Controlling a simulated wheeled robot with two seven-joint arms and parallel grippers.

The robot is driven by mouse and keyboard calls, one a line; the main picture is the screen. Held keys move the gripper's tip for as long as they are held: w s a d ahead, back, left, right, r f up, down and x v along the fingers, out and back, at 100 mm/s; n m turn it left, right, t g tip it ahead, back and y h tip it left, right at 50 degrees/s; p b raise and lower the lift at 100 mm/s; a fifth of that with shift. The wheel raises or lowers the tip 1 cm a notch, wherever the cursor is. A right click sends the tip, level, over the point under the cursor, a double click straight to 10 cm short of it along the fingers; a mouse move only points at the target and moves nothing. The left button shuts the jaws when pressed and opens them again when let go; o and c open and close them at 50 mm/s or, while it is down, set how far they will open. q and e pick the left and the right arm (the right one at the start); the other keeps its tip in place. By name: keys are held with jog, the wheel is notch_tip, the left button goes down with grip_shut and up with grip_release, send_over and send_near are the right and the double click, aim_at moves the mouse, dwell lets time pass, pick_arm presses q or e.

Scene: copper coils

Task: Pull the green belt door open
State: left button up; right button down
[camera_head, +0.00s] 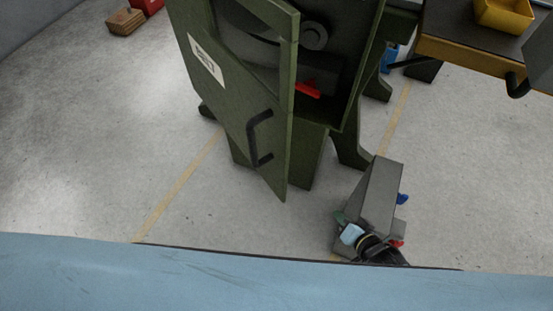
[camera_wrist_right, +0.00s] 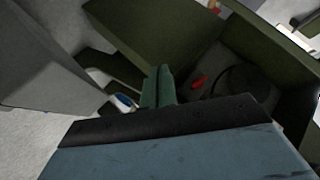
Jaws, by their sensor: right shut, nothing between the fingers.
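The green belt door (camera_head: 232,95) stands swung open from the green machine housing (camera_head: 352,65) in the head view. Its black bar handle (camera_head: 256,140) is on the face toward the left, and a white label (camera_head: 205,60) is above it. My right gripper (camera_head: 340,217) is low and to the right of the door, apart from the handle. Its green fingers (camera_wrist_right: 158,88) are together and empty in the right wrist view, with the open housing beyond them. A red part (camera_wrist_right: 199,82) and a dark round wheel (camera_wrist_right: 240,85) show inside. My left gripper is out of view.
A grey upright box (camera_head: 375,195) stands close by my right gripper. A workbench (camera_head: 480,55) with a yellow bin (camera_head: 504,14) is at the upper right. A wooden block (camera_head: 126,21) and a red object lie far left. The floor left of the door is clear.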

jog(key=s+a+r+m+t+y, duration=0.15)
jog(key=a+r+y, duration=0.35)
jog(key=r, duration=0.6)
jog(key=a+r+m+g+y, duration=0.1)
jog(key=a+r+m+y, duration=0.2)
jog(key=a+r, duration=0.55)
jog(key=w+a+r, duration=0.1)
jog(key=w+a, duration=0.4)
jog(key=a, duration=0.1)
jog(key=shift+w+a+r, duration=0.25)
jog(key=shift+w+r, duration=0.1)
jog(key=shift+w, duration=0.05)
jog(key=shift+n+t, duration=0.25)
